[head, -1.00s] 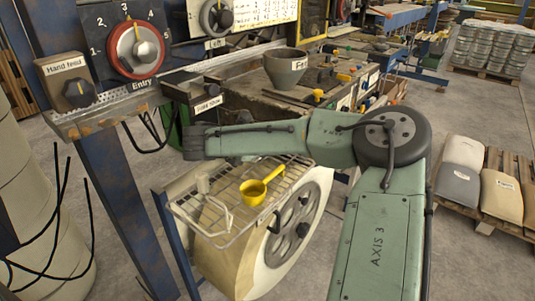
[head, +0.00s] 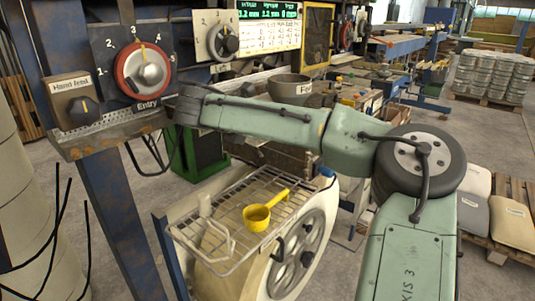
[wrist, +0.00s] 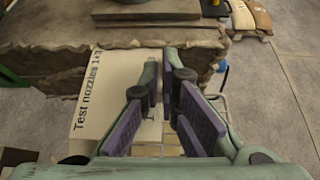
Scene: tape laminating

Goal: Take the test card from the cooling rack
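The wire rack (head: 185,233) stands low at the front, with a yellow scoop (head: 258,216) and a pale bent handle-like piece (head: 211,225) on it. No card can be made out on the rack in the head view. In the wrist view, a flat beige surface (wrist: 112,68) printed "Test nozzles 1+" lies beyond and left of the fingers. It may be the test card; I cannot tell what it rests on. My gripper (wrist: 162,65) has purple pads set apart, with nothing visible clamped between them. In the head view the fingers are hidden.
The Entry dial panel (head: 105,45) and Hand feed box (head: 70,90) are at the left, near my arm's end. A bench (wrist: 40,35) lies beyond the fingers. Floor (wrist: 285,85) is clear at the right.

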